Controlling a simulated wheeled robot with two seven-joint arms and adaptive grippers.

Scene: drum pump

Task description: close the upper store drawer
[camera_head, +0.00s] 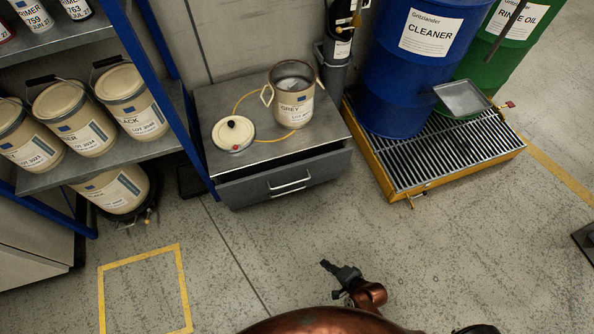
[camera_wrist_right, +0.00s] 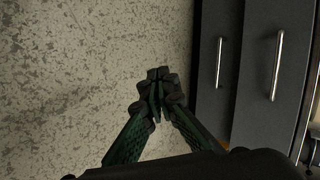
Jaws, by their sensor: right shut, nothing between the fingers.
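The grey store cabinet (camera_head: 218,155) stands beside the blue shelf in the head view. Its upper drawer (camera_head: 240,190) is pulled out, with a dark gap between its front and the cabinet top. The bar handle (camera_head: 290,182) faces my side. In the right wrist view the upper drawer front (camera_wrist_right: 265,110) and its handle (camera_wrist_right: 277,65) are at the right, beside the lower drawer front (camera_wrist_right: 215,100). My right gripper (camera_head: 326,266) is shut and empty over the floor, in front of the cabinet and apart from it. Its fingertips (camera_wrist_right: 157,80) meet in the wrist view. My left gripper is not in view.
A grey paint can (camera_head: 292,104) and a round lid (camera_head: 233,132) sit on the cabinet top. A yellow-edged drum pallet (camera_head: 455,165) with blue and green drums stands to the right. Shelves of cans (camera_head: 70,120) are left. The floor before the drawer is clear.

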